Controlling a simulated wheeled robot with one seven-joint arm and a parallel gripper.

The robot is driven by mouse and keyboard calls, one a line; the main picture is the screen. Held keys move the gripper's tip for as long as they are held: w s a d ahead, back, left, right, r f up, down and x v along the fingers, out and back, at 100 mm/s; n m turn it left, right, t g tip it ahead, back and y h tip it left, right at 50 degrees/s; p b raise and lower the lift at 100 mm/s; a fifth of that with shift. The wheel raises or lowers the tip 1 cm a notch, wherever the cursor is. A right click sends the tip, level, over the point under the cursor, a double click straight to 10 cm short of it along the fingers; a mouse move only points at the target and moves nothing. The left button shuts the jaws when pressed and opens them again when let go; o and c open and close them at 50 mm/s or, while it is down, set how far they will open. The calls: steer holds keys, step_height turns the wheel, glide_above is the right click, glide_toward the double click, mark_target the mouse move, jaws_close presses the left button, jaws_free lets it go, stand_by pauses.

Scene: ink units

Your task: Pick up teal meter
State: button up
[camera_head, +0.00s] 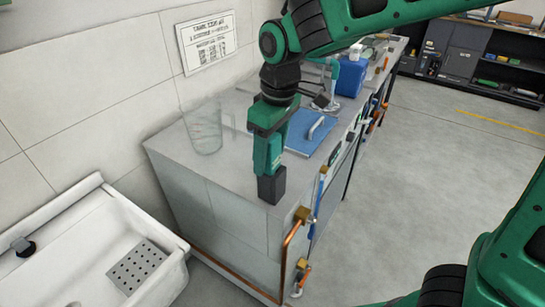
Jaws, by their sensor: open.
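My gripper (271,184) hangs down over the near front corner of the grey counter (228,172). It is seen from the side, with a green body and a dark block-like tip. No object shows between its jaws. I cannot make out a teal meter for sure. My arm and gripper hide part of the counter top.
A clear glass beaker (204,128) stands near the wall, left of my gripper. A blue board with a handle (312,136) lies behind it. Copper pipes and valves (291,240) stick out along the counter front. A white sink (90,235) is at the lower left. The floor at right is clear.

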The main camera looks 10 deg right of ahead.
steer(key=c, duration=1.2)
steer(key=shift+r, duration=0.15)
